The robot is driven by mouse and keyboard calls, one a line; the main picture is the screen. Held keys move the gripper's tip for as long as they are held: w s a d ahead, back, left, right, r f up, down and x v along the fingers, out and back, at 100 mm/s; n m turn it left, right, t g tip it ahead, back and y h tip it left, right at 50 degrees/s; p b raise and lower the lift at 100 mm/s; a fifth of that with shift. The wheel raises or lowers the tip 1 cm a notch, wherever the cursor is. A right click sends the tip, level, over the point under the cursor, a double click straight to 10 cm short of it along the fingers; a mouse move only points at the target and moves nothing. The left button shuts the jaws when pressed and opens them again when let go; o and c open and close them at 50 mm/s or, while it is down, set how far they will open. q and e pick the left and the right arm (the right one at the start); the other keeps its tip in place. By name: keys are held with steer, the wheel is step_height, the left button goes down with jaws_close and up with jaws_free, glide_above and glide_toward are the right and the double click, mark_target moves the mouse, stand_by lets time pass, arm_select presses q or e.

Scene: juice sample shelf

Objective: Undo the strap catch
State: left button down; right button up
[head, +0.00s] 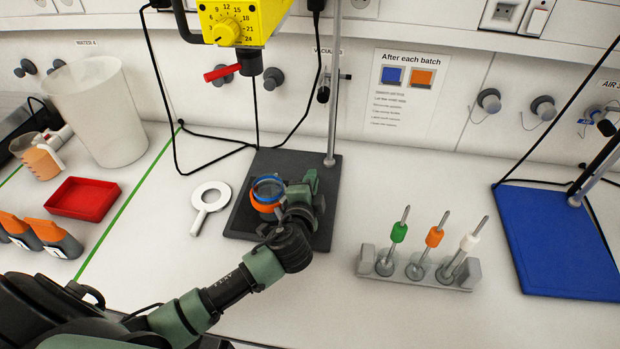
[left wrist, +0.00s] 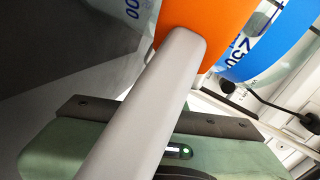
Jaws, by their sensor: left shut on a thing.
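A clear vessel with a blue rim (head: 268,182) and an orange band (head: 264,207) stands over the dark stand base. In the left wrist view the orange band (left wrist: 203,28) and a blue ring (left wrist: 268,52) with printed figures are close up. A pale grey bar (left wrist: 150,100) runs from the orange band down across that view. My left gripper (head: 293,202) is at the vessel's right side, shut, seemingly on this bar. The fingertips and the grip itself are hidden, and I cannot make out a separate catch. My right gripper is not in view.
A stand rod (head: 334,90) rises behind the dark base (head: 322,232), with a yellow dial unit (head: 240,22) above. A white ring with a handle (head: 209,202) lies left. A rack (head: 420,275) of three coloured-handled tools and a blue board (head: 560,245) are right.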

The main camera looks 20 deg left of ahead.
arm_select(q)
steer(key=shift+f, duration=0.1)
steer(key=c, duration=1.5)
jaws_free()
steer(key=shift+s, duration=0.1)
steer(key=b+v, duration=0.1)
steer(key=v, duration=0.6)
steer(key=shift+s+d, duration=0.1)
steer(key=shift+s, duration=0.25)
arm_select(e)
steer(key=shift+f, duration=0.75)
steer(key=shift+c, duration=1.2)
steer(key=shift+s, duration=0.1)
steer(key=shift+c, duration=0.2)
